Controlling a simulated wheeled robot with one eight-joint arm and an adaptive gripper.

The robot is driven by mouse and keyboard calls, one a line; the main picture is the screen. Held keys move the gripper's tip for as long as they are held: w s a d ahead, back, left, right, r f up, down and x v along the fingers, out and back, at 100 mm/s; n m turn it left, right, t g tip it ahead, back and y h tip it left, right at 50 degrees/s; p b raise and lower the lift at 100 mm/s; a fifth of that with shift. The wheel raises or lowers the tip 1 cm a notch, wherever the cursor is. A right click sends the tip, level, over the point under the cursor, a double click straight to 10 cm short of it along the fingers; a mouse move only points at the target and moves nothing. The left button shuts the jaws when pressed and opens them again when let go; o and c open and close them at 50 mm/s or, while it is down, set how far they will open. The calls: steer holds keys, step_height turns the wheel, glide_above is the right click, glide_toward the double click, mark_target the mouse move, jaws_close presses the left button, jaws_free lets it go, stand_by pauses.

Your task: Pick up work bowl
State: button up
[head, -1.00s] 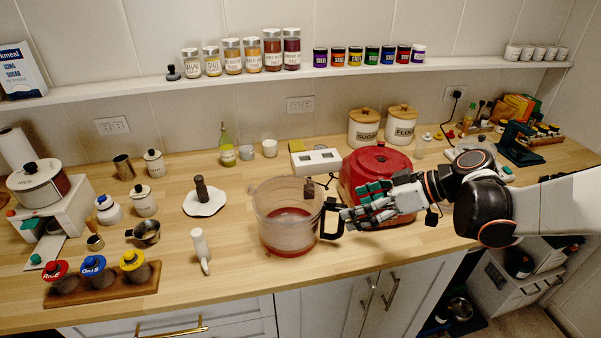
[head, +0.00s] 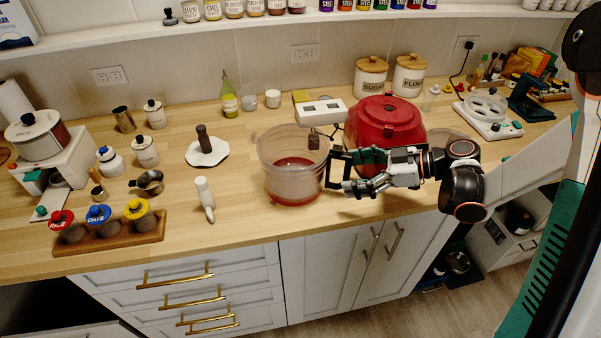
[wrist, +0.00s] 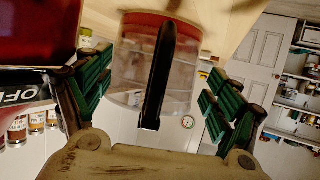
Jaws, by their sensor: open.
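The work bowl (head: 285,180) is a clear tub with a reddish bottom and a black handle (head: 334,168) on its right side. It stands upright on the wooden counter. My gripper (head: 352,176) is just right of the bowl, at the handle. In the wrist view the bowl (wrist: 125,65) appears upside down, with its black handle (wrist: 160,75) upright between my spread green-padded fingers (wrist: 158,98). The fingers are open, with a visible gap on both sides of the handle. The far fingertips are partly hidden in the head view.
A red appliance (head: 385,128) stands close behind my gripper. A white scale-like box (head: 320,111) is behind the bowl. A white-handled tool (head: 204,198) and a white pad with a dark knob (head: 207,150) lie to the left. The counter in front of the bowl is clear.

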mark_target(328, 184)
steer(key=b+x, duration=0.2)
steer(key=x, duration=0.4)
steer(key=shift+a+f, duration=0.15)
steer(key=shift+a, duration=0.15)
jaws_close()
